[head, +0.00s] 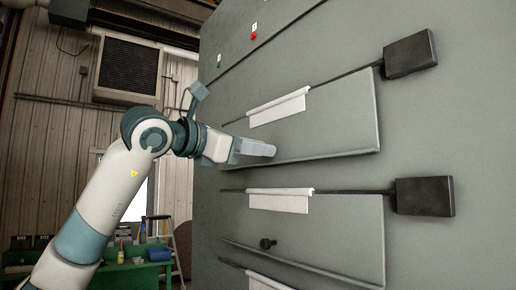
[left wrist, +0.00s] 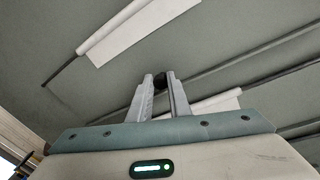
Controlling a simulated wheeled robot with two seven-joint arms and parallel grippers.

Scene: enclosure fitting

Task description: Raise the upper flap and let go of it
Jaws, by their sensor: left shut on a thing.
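The upper flap (head: 345,115) is a grey panel on the tall grey enclosure, with a white label (head: 280,107) at its top edge. It looks flat or nearly flat against the enclosure front. It also shows in the left wrist view (left wrist: 205,45). My left gripper (head: 268,150) is at the lower part of this flap, shut on its dark knob (left wrist: 160,79). The knob shows between the fingertips in the left wrist view and is hidden by the fingers in the head view. My right gripper is not in view.
A lower flap (head: 350,235) with a black knob (head: 267,243) and a white label sits below. Black blocks (head: 410,54) stick out at the right of both flaps. Small red and green fittings are above. A green bench (head: 130,275) and a ladder stand behind at left.

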